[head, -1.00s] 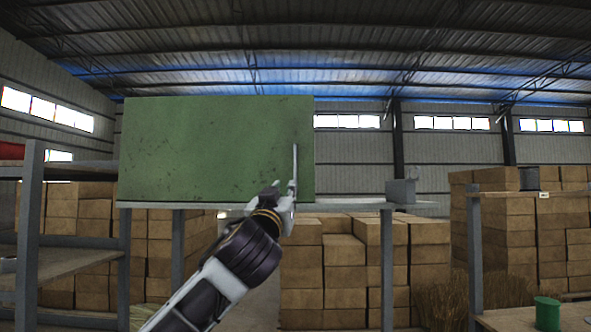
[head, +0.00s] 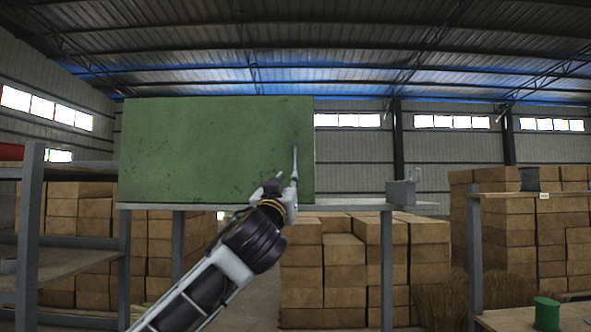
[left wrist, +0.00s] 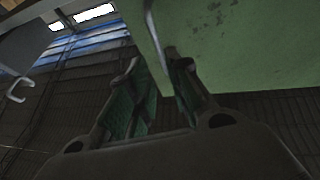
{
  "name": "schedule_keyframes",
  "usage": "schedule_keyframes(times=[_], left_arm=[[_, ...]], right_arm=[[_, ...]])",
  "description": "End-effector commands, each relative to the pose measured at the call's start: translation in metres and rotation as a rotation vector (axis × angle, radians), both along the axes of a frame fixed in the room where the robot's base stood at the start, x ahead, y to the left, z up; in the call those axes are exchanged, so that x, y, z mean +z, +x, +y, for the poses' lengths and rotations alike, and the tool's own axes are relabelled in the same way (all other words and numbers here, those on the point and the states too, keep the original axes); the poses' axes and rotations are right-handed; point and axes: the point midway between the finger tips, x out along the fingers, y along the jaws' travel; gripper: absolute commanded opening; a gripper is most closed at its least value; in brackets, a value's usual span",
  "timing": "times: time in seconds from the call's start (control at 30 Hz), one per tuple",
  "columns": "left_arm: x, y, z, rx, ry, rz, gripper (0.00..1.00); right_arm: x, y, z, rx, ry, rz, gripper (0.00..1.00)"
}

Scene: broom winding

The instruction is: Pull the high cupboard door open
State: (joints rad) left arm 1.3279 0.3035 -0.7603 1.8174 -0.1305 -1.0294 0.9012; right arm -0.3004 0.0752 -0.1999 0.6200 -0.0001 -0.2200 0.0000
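The high cupboard's green speckled door (head: 215,150) fills the upper left of the head view and looks shut. Its slim upright metal handle (head: 295,160) is near the right edge. My left gripper (head: 286,182) is at the handle's lower end. In the left wrist view the left gripper (left wrist: 158,68) has its fingers apart. The handle (left wrist: 156,30) comes down close to the right-hand finger there, in front of the green door (left wrist: 235,50). I cannot tell whether they touch. My right gripper is not in view.
The cupboard stands on a grey shelf (head: 345,205), with a small grey block (head: 401,193) at its right end. A metal rack (head: 32,215) is at left. Stacked cardboard boxes (head: 344,265) stand behind. A green spool (head: 547,313) is at lower right.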

Motion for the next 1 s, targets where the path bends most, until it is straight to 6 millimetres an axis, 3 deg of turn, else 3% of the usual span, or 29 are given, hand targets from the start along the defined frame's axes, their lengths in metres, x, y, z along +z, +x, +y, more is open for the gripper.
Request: schedule_keyframes(times=[1.0], left_arm=[[0.039, 0.087, -0.018, 0.0, 0.001, 0.0, 0.19]], right_arm=[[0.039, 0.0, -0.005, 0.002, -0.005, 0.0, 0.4]])
